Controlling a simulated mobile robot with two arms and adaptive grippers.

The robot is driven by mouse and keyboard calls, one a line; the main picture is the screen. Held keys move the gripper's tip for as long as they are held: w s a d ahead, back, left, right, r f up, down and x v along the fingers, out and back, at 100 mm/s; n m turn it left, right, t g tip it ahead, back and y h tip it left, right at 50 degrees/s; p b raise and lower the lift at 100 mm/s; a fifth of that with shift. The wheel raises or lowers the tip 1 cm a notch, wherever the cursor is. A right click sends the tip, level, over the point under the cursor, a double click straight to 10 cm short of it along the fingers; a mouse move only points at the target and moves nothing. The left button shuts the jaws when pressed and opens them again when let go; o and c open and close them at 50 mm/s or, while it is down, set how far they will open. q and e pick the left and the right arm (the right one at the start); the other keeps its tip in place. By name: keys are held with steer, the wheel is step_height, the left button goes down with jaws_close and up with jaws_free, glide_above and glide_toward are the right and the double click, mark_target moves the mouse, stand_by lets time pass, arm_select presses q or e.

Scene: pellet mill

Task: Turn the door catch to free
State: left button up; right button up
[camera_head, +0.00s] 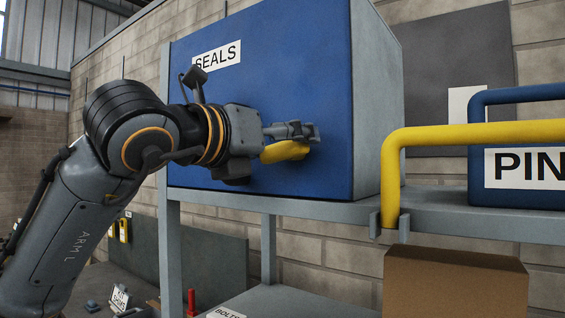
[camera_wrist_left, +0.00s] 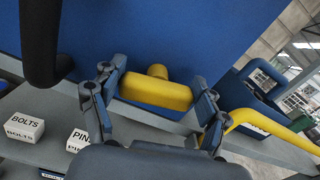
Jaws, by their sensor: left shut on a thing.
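The yellow door catch (camera_head: 284,151) sits on the front of the blue cabinet (camera_head: 290,70) labelled SEALS, near its lower right. In the head view its visible part lies roughly level, and my gripper hides some of it. My left gripper (camera_head: 308,133) is shut on the catch. In the left wrist view the catch (camera_wrist_left: 155,92) spans between the two fingers of my left gripper (camera_wrist_left: 152,97), with its short stem meeting the blue door. The door looks closed. My right gripper is not in view.
A yellow bar (camera_head: 470,134) rises from a bracket on the grey shelf (camera_head: 430,202), right of the cabinet. A blue bin (camera_head: 520,185) marked PIN stands behind it. A cardboard box (camera_head: 455,280) is below. Small labelled boxes, one marked BOLTS (camera_wrist_left: 24,127), sit lower down.

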arm_select(q)
steer(key=n+b, duration=0.2)
steer(key=b, duration=0.1)
steer(key=n+b, duration=0.3)
steer(key=f+n+b, duration=0.1)
steer(key=n+b, duration=0.2)
steer(key=shift+w+a, duration=0.15)
steer(key=shift+a, duration=0.1)
steer(key=n+b, duration=0.3)
steer(key=n, duration=0.1)
steer(key=shift+n, duration=0.3)
steer(key=shift+w+a+n+b, duration=0.1)
steer(key=shift+n+b, duration=1.05)
steer(key=shift+n, duration=0.25)
steer(key=o, duration=1.2)
steer(key=shift+f, duration=0.1)
steer(key=shift+c, duration=0.2)
steer(key=v, duration=1.2)
